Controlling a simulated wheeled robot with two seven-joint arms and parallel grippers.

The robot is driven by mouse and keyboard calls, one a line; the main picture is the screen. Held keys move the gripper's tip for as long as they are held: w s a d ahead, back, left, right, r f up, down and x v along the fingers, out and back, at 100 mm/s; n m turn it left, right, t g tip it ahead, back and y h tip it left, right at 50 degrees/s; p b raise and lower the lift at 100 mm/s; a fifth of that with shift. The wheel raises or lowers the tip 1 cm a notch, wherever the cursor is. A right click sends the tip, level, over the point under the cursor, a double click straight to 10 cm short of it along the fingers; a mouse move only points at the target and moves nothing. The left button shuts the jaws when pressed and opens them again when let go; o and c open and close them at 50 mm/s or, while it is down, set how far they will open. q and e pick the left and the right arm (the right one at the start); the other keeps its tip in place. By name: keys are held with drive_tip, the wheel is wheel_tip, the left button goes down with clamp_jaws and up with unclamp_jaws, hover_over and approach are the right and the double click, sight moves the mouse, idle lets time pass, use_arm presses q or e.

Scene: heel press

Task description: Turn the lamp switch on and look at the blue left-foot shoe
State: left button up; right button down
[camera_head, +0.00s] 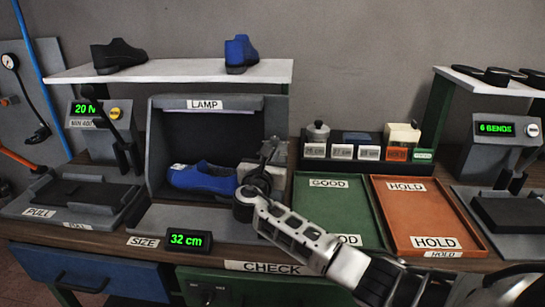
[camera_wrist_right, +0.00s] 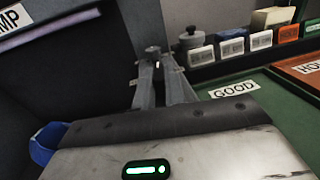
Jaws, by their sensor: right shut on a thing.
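A blue shoe (camera_head: 203,178) lies in the dark box under the LAMP sign (camera_head: 205,104), its toe to the left. Part of it shows in the right wrist view (camera_wrist_right: 45,143). A second blue shoe (camera_head: 240,53) stands on the white shelf; I cannot tell which is the left-foot one. My right gripper (camera_head: 270,150) is at the box's right edge, beside the shoe's heel end. Its fingers (camera_wrist_right: 157,67) are closed on a small dark piece, seemingly the lamp switch, mostly hidden between them. The box interior looks dark. My left gripper is not in view.
The SIZE display (camera_head: 188,240) reads 32 cm in front of the box. A green GOOD tray (camera_head: 330,190) and an orange HOLD tray (camera_head: 400,192) lie empty to the right. A row of labelled blocks (camera_head: 342,148) stands behind them. A black shoe (camera_head: 118,55) is on the shelf.

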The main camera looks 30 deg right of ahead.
drive_tip(key=m+g+h, duration=0.1)
drive_tip(key=m+g+h+b, duration=0.1)
drive_tip(key=g, duration=0.1)
drive_tip(key=shift+w+a+f, duration=0.1)
drive_tip(key=shift+w+a, duration=0.05)
drive_tip(key=shift+a, duration=0.05)
drive_tip(key=shift+m+g+h+b, duration=0.65)
drive_tip(key=shift+m+g+h, duration=0.15)
drive_tip(key=shift+m+g, duration=0.25)
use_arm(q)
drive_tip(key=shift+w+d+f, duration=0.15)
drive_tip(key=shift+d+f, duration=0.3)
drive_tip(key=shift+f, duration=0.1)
use_arm(e)
drive_tip(key=shift+g, duration=0.35)
drive_tip(key=shift+m, duration=0.25)
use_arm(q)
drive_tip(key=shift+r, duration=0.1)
use_arm(e)
drive_tip(key=c, duration=1.5)
unclamp_jaws()
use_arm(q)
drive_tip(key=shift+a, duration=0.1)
use_arm(e)
drive_tip(key=shift+o, duration=0.2)
